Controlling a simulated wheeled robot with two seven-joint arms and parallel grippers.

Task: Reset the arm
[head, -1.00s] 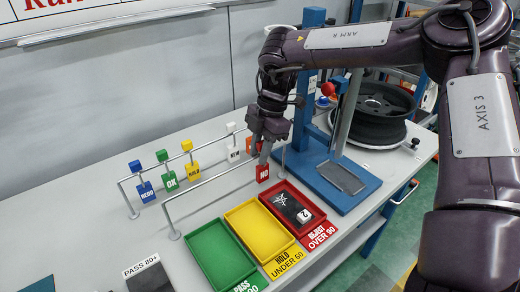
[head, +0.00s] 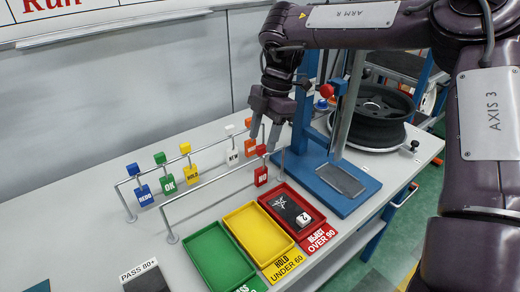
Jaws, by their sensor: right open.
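My right gripper (head: 266,132) is open and empty in the head view. It hangs above the front rail (head: 215,198), just over the red tag (head: 261,176). The red tag hangs on that rail and has a red block on top; the fingers look apart from it. My right arm reaches in from the right side. My left gripper is not in view.
Blue, green, yellow, white and orange tags hang on the back rail (head: 128,181). Green (head: 191,262), yellow (head: 233,216) and red (head: 322,218) trays stand in front; the red one holds a dark plate and a white block. A blue press stand (head: 347,208) and wheel (head: 378,118) are at right.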

